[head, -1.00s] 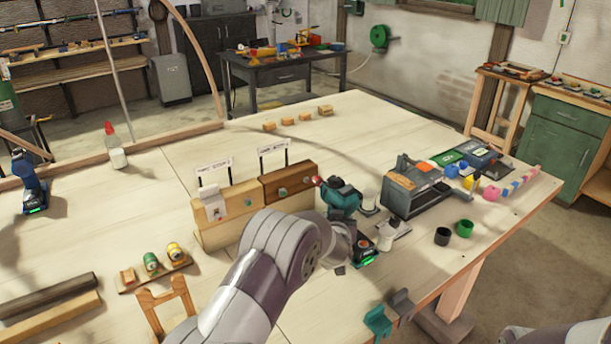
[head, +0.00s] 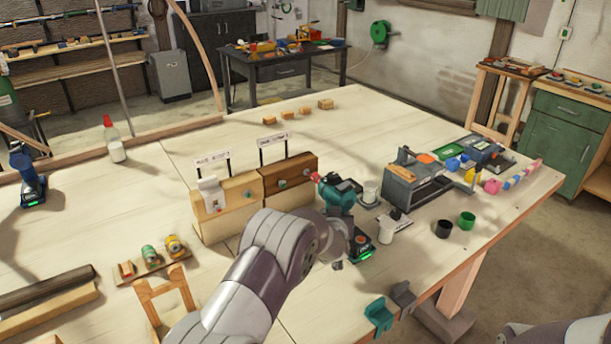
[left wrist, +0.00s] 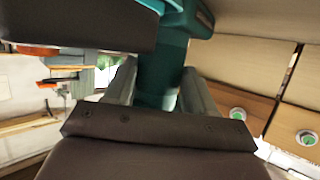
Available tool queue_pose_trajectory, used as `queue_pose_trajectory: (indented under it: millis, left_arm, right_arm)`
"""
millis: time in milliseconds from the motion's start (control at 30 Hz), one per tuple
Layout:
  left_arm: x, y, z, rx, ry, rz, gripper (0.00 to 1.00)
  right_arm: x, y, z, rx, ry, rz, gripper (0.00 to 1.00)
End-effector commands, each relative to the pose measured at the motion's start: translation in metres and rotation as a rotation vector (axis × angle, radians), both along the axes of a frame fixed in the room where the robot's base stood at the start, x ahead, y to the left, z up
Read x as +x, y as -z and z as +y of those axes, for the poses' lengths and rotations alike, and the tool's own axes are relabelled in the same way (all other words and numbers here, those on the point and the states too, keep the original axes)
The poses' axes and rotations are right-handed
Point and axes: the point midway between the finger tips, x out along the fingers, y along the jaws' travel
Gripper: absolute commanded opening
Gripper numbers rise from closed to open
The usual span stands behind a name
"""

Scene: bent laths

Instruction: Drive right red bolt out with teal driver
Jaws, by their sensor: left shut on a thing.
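The teal driver (head: 337,197) is upright over the bench, its nose pointing left at the right end of the dark brown block (head: 291,172). A small red piece (head: 315,177), apparently the red bolt, shows at that nose; I cannot tell whether bit and bolt touch. My left gripper (left wrist: 155,88) is shut on the driver's teal handle (left wrist: 160,75); in the head view my wrist hides part of the grip. A pale wooden block (head: 232,207) adjoins the dark one. Each has a greenish round bolt on its front face. My right gripper is out of view.
A rack of small cylinders (head: 151,256) lies left. Signs (head: 275,141) stand behind the blocks. The bench's back middle is mostly clear.

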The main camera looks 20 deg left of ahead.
Motion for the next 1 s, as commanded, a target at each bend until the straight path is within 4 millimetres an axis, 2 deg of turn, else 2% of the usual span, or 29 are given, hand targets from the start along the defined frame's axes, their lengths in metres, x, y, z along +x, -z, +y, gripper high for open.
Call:
queue_pose_trajectory:
  millis: [1000]
  left_arm:
    - [0.011,-0.002,0.011,-0.001,0.0,-0.009,0.0]
  right_arm:
    - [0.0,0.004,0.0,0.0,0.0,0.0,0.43]
